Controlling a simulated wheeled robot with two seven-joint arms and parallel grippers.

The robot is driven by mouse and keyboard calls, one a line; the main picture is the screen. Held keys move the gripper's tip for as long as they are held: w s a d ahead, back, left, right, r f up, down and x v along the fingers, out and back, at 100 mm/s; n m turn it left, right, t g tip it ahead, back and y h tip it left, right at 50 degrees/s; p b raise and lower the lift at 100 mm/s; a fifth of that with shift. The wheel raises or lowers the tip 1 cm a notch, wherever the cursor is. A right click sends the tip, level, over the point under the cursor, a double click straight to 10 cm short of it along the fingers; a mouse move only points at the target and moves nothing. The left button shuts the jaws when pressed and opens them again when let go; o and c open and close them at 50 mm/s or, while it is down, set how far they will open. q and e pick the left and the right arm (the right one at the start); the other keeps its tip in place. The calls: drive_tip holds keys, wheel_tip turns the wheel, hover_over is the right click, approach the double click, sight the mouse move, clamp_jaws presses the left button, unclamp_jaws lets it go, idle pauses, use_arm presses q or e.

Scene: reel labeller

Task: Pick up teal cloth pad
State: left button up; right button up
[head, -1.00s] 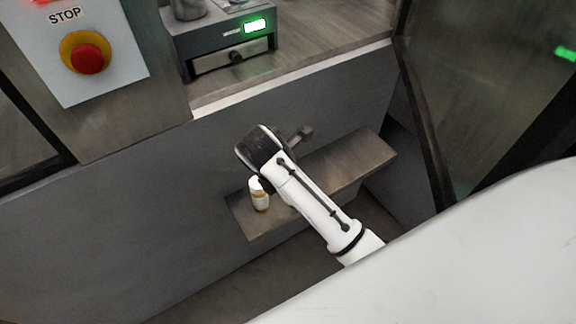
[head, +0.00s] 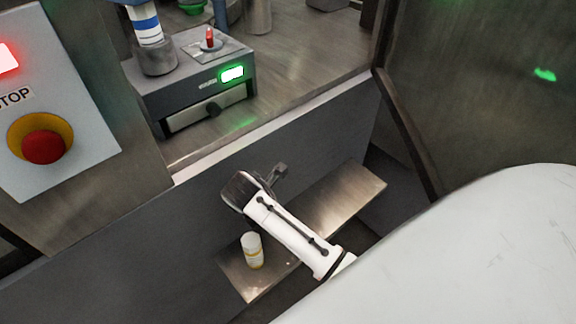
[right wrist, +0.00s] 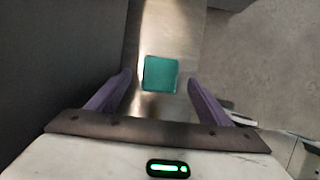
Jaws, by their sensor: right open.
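The teal cloth pad (right wrist: 160,73) is a flat, roughly square piece lying on the metal shelf (right wrist: 160,25) in the right wrist view. My right gripper (right wrist: 159,80) is open, its two purple fingers on either side of the pad in that picture, with nothing held. The height between fingertips and pad is hard to tell. In the head view my right arm reaches over the shelf (head: 335,205) to the dark gripper end (head: 243,190); the pad does not show there. My left gripper is not in view.
A white and yellow bottle (head: 252,250) stands on the shelf's left end. A grey wall (head: 320,145) rises behind the shelf. Above, a grey device (head: 205,85) with a green display sits on the counter (head: 300,50). A red stop button (head: 44,147) is at left.

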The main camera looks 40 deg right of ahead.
drive_tip(key=shift+x, duration=1.55)
drive_tip(key=c, duration=1.1)
drive_tip(key=shift+c, duration=0.2)
drive_tip(key=shift+r, duration=0.15)
